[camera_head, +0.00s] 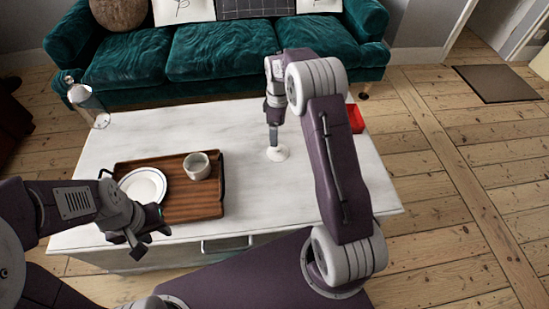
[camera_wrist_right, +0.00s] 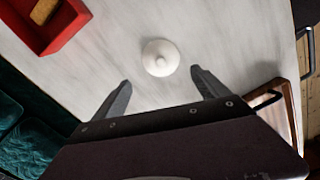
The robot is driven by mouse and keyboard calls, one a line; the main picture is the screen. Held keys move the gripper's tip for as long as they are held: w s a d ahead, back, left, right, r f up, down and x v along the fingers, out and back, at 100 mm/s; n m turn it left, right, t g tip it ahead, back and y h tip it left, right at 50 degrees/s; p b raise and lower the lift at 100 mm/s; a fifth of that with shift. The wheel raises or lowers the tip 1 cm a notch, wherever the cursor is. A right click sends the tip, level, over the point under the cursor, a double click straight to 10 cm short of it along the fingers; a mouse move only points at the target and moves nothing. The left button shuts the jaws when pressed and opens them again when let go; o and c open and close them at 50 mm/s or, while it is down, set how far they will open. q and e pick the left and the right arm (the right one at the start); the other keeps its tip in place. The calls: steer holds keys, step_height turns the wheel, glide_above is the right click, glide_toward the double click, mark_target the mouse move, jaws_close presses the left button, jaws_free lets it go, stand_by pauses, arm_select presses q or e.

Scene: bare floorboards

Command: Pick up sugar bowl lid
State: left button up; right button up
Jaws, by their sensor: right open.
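The white sugar bowl lid (camera_head: 278,153) lies on the white table, right of its middle in the head view. It is round with a small knob, as the right wrist view shows (camera_wrist_right: 160,58). My right gripper (camera_head: 272,140) points down close to the lid in the head view. In the right wrist view its two fingers (camera_wrist_right: 158,92) are spread apart, with the lid just beyond the fingertips and nothing between them. My left gripper (camera_head: 143,242) hangs at the table's front left, near the wooden tray; its finger opening is unclear.
A red box (camera_head: 355,119) sits at the table's right, partly behind my right arm. A glass bottle (camera_head: 88,103) stands at the far left. A teal sofa (camera_head: 220,52) lies behind.

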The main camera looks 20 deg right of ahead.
mark_target(278, 149)
steer(key=shift+f, duration=0.55)
arm_select(q)
steer(key=shift+f, duration=0.45)
arm_select(e)
steer(key=shift+s+d, duration=0.1)
steer(key=shift+d, duration=0.05)
step_height(278, 149, down, 9)
steer(key=b, duration=0.5)
steer(key=shift+f+b, duration=0.1)
steer(key=shift+b, duration=0.25)
arm_select(q)
step_height(278, 149, down, 5)
steer(key=shift+f, duration=0.1)
arm_select(e)
steer(key=shift+s+r, duration=0.15)
steer(key=shift+r, duration=0.05)
steer(key=c, duration=1.9)
arm_select(q)
steer(key=shift+s, duration=0.15)
arm_select(e)
steer(key=shift+s, duration=0.1)
jaws_close()
